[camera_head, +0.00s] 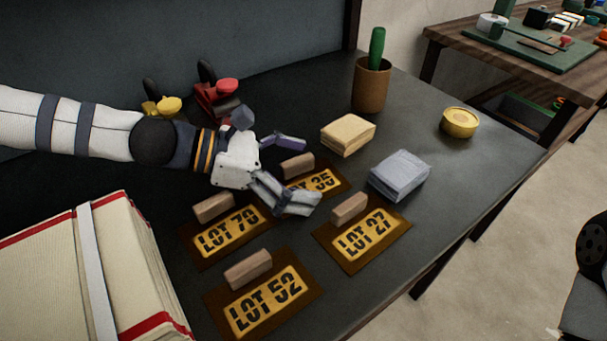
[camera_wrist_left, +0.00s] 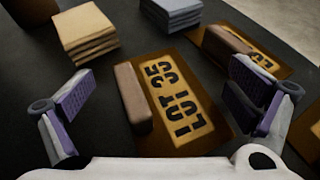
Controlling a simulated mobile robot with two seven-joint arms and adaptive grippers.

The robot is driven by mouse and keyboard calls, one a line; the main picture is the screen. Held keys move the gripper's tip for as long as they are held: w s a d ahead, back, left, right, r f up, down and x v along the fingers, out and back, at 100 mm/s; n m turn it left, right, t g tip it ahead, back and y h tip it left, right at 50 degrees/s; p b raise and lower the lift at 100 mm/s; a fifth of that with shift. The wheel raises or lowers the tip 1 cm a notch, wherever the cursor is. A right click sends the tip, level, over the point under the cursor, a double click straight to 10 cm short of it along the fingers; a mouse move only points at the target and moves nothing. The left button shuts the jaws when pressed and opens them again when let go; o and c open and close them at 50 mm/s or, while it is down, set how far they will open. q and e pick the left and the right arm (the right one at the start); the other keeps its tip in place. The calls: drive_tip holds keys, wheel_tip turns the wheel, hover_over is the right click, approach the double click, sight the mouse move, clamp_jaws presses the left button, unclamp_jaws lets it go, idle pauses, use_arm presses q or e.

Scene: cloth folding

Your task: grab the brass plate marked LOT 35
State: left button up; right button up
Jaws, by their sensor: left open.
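The brass plate marked LOT 35 (camera_head: 325,181) lies on the dark table, with a brown block handle (camera_head: 297,165) on its upper left side. My left gripper (camera_head: 296,171) is over it, open, one finger on each side, and partly hides the plate in the head view. In the left wrist view the LOT 35 plate (camera_wrist_left: 180,104) and its handle (camera_wrist_left: 133,97) lie between the open fingers (camera_wrist_left: 160,102). The fingers look apart from the handle. Three similar plates lie nearby: LOT 70 (camera_head: 228,235), LOT 52 (camera_head: 265,302) and LOT 27 (camera_head: 362,240). My right gripper is not in view.
A cream folded cloth stack (camera_head: 348,133) and a grey-blue one (camera_head: 400,175) lie just beyond. A brown cup (camera_head: 370,88) with a green item and a yellow round tin (camera_head: 459,122) stand farther off. A large red-edged book (camera_head: 60,270) is at the lower left.

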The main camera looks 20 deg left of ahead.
use_arm(q)
clamp_jaws()
idle(0.5)
